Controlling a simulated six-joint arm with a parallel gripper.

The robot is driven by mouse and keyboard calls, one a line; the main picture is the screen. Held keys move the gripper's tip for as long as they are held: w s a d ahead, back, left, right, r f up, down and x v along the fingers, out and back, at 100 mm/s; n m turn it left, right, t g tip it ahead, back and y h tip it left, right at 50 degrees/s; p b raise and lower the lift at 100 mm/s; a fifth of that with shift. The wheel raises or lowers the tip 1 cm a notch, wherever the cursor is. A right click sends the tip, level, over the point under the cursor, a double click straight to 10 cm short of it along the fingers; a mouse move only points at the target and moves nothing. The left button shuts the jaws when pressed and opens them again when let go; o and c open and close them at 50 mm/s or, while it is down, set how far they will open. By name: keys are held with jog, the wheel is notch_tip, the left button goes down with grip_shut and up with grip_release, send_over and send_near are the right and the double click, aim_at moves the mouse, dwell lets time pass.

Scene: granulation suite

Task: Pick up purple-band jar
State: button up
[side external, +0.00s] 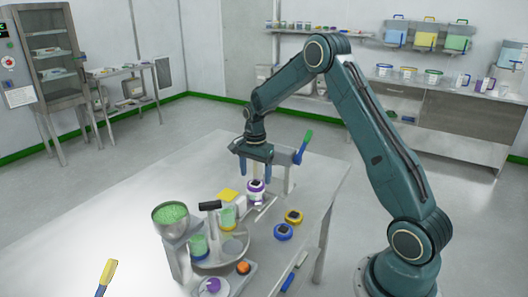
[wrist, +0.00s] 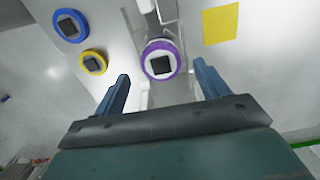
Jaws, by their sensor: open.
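The purple-band jar (side external: 256,191) is a white jar with a purple band and a dark square on its lid. It stands upright on the table near the metal stand. In the wrist view the jar (wrist: 161,60) shows from above, ahead of and between the fingers. My gripper (side external: 256,174) is above the table, close over the jar and slightly toward its far side. In the wrist view its two blue fingers (wrist: 160,75) are spread apart with nothing between their tips. Whether a finger touches the jar cannot be told.
A blue-band jar (side external: 283,232) and a yellow-band jar (side external: 293,216) stand to the right. A yellow square (side external: 228,196) lies to the left. A bowl of green granules (side external: 170,213) and a round tray (side external: 240,254) stand in front. The table's left part (side external: 120,225) is mostly clear.

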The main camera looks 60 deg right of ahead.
aim_at(256, 182)
jog(key=shift+d+f, duration=0.1)
jog(key=shift+f, duration=2.3)
jog(key=c, duration=1.3)
